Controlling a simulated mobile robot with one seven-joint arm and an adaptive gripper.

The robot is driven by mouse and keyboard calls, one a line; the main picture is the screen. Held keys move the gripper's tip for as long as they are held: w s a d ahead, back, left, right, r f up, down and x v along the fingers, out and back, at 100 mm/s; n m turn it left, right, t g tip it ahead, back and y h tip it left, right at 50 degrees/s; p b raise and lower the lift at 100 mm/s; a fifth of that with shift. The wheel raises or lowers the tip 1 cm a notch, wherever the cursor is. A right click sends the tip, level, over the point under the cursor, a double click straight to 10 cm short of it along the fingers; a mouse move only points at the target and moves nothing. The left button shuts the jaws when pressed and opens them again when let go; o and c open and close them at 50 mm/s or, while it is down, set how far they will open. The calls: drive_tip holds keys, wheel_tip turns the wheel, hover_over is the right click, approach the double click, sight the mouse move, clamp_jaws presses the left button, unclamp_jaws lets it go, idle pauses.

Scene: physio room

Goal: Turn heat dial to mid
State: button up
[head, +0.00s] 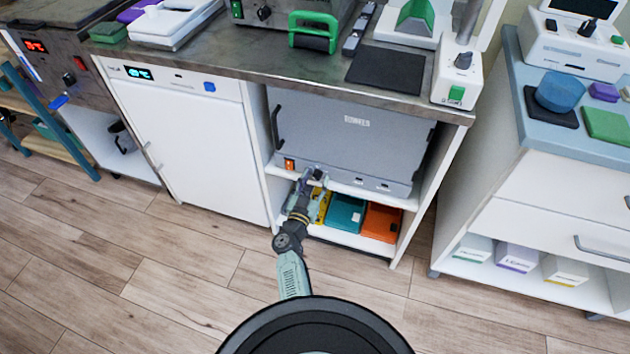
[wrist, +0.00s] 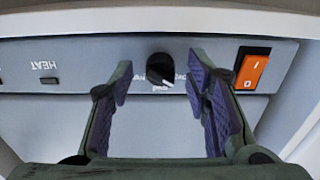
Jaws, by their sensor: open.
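A black round dial (wrist: 159,67) with a white pointer sits on the grey front panel of the grey box-shaped unit (head: 350,135). In the wrist view the pointer aims down and to the right. Lettering around the dial is partly hidden and hard to read. A "HEAT" label (wrist: 43,65) shows upside down, farther left on the panel. My gripper (wrist: 160,80) is open and empty, with one finger on each side of the dial in the picture; I cannot tell whether either touches it. In the head view my gripper (head: 313,177) is at the unit's lower front edge.
An orange rocker switch (wrist: 252,71) is right of my fingers. The unit stands on a white shelf (head: 345,186) under a counter (head: 240,55). Yellow, teal (head: 346,213) and orange (head: 381,221) items lie below. A white cabinet door (head: 190,140) is to the left.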

drive_tip(key=shift+w, duration=0.1)
drive_tip(key=shift+c, duration=0.4)
clamp_jaws()
